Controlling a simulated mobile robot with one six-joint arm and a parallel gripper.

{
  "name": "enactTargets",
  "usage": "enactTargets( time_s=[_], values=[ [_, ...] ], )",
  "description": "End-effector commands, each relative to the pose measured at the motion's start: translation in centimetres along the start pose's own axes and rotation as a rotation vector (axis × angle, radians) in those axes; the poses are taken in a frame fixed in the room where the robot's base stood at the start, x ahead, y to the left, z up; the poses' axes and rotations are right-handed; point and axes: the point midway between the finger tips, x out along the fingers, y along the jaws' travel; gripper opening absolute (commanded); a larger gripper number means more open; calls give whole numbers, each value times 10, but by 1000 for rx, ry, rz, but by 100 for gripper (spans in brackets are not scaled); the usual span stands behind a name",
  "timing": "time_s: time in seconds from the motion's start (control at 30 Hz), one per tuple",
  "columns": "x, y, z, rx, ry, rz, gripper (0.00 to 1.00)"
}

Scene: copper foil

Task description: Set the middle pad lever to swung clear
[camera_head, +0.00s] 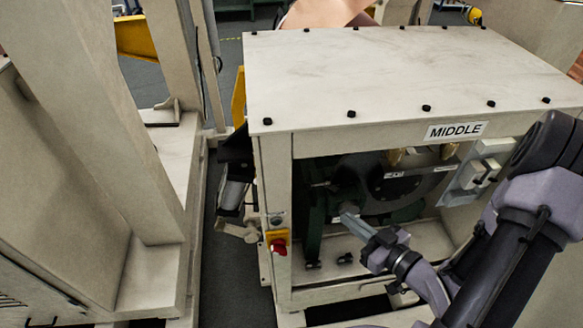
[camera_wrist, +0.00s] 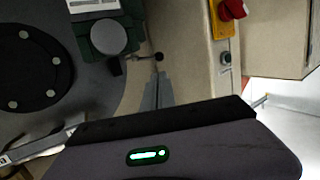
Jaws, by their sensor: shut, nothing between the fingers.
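The machine marked MIDDLE (camera_head: 456,131) has an open front bay with a dark green mechanism and a big dark disc (camera_head: 400,185). A thin rod with a small black ball (camera_wrist: 158,57) sticks out beside a round grey cap in the wrist view; it looks like the pad lever, but I cannot be sure. My gripper (camera_head: 347,219) is shut and empty, at the bay opening in front of the green mechanism. Its narrow grey fingers (camera_wrist: 162,90) show below the ball in the wrist view, with no clear contact. The disc (camera_wrist: 35,65) fills the wrist view's left side.
A red knob (camera_head: 279,246) on a yellow plate sits on the bay's left post; it also shows in the wrist view (camera_wrist: 232,9). A pale labelled bar (camera_wrist: 42,143) lies low left there. A switch box (camera_head: 478,174) is at the bay's right. A dark floor gap (camera_head: 235,270) lies left.

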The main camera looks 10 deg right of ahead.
Motion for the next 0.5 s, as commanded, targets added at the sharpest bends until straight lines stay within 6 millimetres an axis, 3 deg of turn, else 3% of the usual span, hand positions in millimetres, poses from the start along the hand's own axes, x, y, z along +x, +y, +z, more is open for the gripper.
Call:
enactTargets(
  time_s=[0.5],
  values=[
    [103, -2, 1, -7, 4, -7, 0]
  ],
)
